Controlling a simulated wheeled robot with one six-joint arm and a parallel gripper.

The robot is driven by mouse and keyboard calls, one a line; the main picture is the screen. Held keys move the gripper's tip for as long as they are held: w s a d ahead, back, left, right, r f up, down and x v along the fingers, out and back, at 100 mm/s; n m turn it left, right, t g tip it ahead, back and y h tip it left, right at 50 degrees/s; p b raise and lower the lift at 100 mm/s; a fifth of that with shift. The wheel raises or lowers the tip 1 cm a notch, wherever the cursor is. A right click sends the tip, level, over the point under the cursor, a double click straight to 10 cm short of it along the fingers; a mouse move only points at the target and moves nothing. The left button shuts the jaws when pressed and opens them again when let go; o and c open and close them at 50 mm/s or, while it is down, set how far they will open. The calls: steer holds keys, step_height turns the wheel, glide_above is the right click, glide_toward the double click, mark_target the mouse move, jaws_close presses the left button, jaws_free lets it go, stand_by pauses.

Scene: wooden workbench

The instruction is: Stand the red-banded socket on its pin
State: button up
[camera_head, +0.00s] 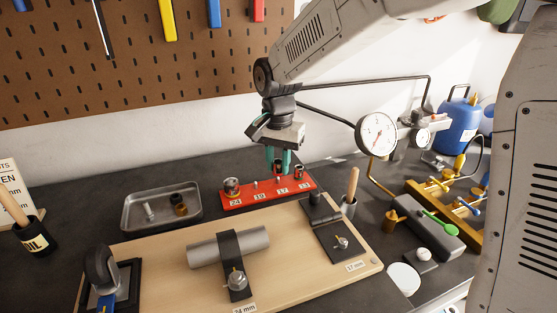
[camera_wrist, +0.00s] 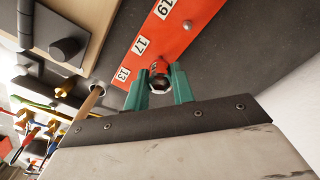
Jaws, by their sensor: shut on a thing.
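The red-banded socket (camera_wrist: 160,68) is between the two green fingers of my gripper (camera_wrist: 160,92), with its hexagonal opening towards the wrist camera. The gripper also shows in the head view (camera_head: 278,162), pointing down over the red rail (camera_head: 243,203), and is shut on the socket. The socket is close to the 17 mark. I cannot tell whether it touches the pin, because the pin at 17 is hidden. A bare pin (camera_wrist: 187,25) shows beside the 19 mark. A socket stands at 24 (camera_head: 231,187), and another dark socket is at 13 (camera_head: 304,173).
A grey tray (camera_head: 128,212) holds several small parts at the left. A wooden board (camera_head: 300,265) with a clamped cylinder (camera_head: 205,252) lies in front of the rail. A cup with a wooden handle (camera_head: 350,205) and a pressure gauge (camera_head: 376,133) are close on the right.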

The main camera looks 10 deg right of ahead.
mark_target(278, 172)
steer(key=shift+f, duration=0.65)
steer(key=shift+f, duration=0.65)
steer(key=shift+f, duration=0.25)
stand_by(0.4)
steer(key=o, duration=1.1)
